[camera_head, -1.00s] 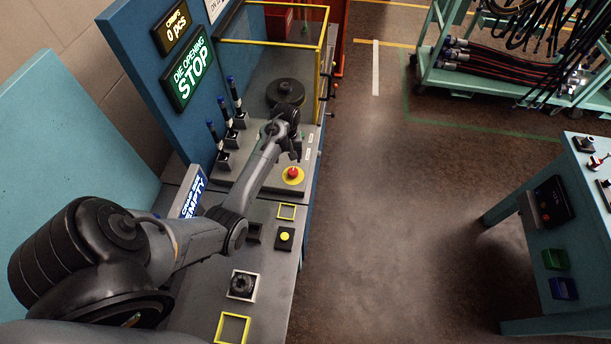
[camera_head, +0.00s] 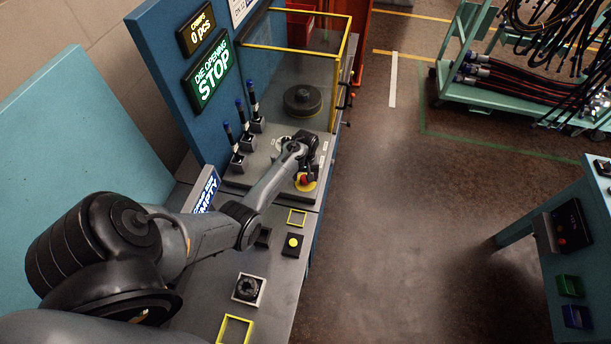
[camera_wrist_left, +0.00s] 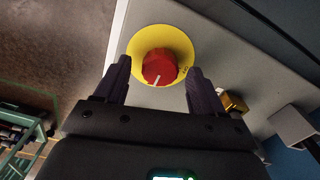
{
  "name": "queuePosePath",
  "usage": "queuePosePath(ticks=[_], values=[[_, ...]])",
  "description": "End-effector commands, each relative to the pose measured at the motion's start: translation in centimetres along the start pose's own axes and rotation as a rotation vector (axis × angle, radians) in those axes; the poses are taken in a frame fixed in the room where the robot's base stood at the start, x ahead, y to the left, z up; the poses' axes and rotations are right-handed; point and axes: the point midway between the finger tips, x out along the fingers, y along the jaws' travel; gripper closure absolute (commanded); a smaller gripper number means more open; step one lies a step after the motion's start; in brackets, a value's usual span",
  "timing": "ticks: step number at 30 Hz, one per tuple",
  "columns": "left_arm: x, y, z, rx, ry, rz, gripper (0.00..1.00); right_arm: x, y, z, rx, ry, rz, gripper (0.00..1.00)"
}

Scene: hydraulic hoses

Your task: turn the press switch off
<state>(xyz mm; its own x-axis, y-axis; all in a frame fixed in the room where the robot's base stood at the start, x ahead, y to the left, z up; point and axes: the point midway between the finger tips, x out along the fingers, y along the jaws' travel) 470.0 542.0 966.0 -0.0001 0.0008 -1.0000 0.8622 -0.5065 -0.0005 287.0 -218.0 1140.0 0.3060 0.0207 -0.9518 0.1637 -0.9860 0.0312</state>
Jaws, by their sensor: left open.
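The press switch is a red knob (camera_head: 304,179) on a yellow disc (camera_head: 309,187), on the grey panel of the press. In the left wrist view the red knob (camera_wrist_left: 160,67) carries a white mark on its near edge, and the yellow disc (camera_wrist_left: 181,45) surrounds it. My left gripper (camera_head: 309,163) is over the switch and partly covers it in the head view. In the left wrist view its two open fingers (camera_wrist_left: 160,72) stand on either side of the knob, with gaps showing. Contact cannot be told. My right gripper is not in view.
Several blue-tipped levers (camera_head: 241,115) stand left of the switch. A yellow-framed guard (camera_head: 300,48) and a round dark die (camera_head: 303,100) lie behind it. A green sign (camera_head: 211,73) reads "DIE OPENING STOP".

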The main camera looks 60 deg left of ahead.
Motion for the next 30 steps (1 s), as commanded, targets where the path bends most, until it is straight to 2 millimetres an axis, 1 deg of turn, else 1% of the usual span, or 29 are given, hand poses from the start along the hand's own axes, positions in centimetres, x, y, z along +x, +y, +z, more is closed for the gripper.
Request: queuePosePath(ticks=[9, 11, 18, 20, 21, 30], values=[[0.22, -0.02, 0.00, 0.000, 0.000, 0.000, 0.31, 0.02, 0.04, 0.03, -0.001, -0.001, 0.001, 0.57], [0.22, -0.02, 0.01, 0.000, 0.000, 0.000, 0.39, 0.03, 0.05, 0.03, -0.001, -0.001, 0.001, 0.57], [0.21, -0.03, 0.01, 0.000, 0.000, 0.000, 0.75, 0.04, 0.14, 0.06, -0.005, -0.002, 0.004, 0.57], [0.21, -0.03, 0.02, 0.000, 0.000, -0.001, 0.84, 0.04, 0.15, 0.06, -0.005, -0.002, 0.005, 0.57], [0.21, -0.03, 0.02, 0.000, 0.000, -0.001, 0.87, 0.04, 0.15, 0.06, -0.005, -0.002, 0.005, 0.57], [0.10, -0.01, 0.03, -0.044, -0.001, 0.000, 0.87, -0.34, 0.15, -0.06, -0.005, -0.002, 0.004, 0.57]])
